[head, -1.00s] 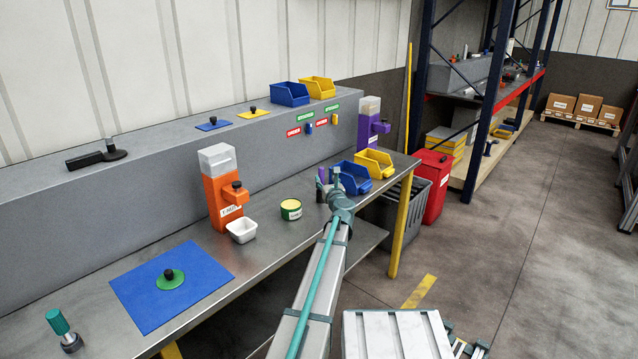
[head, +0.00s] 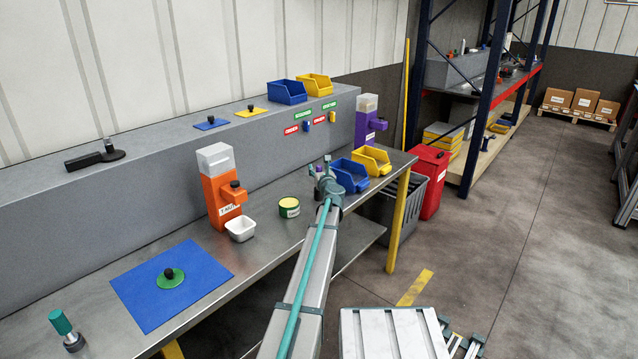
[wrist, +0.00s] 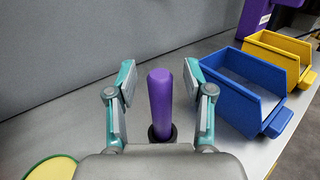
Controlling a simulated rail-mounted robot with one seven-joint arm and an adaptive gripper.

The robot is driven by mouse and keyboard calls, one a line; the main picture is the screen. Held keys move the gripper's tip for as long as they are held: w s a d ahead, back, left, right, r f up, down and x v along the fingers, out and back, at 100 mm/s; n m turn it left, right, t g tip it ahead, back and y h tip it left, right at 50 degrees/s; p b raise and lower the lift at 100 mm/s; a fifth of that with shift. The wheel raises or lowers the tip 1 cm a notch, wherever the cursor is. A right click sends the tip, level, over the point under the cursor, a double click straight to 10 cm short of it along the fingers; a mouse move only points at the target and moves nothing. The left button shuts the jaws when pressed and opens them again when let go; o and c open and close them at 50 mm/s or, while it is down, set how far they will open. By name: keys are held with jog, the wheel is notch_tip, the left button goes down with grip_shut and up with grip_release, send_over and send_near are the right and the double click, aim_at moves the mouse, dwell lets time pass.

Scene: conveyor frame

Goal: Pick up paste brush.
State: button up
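An upright purple handle (wrist: 161,100), likely the paste brush, stands in a dark round collar on the grey bench in the wrist view. My gripper (wrist: 160,75) is open, with one teal-and-grey finger on each side of the handle. Gaps show between the handle and both fingers. The handle's lower part is partly hidden by my gripper's body. In the head view my gripper (head: 324,168) is at the far part of the bench, left of the blue bin, and largely covers the purple handle.
The blue bin (wrist: 238,95) and yellow bin (wrist: 285,55) stand close on the right. A green-and-yellow tin (head: 289,207), white bowl (head: 241,229) and orange dispenser (head: 219,190) are to the left. The raised grey ledge (head: 150,180) runs behind the bench.

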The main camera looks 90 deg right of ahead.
grip_shut()
jog(key=shift+r, duration=0.1)
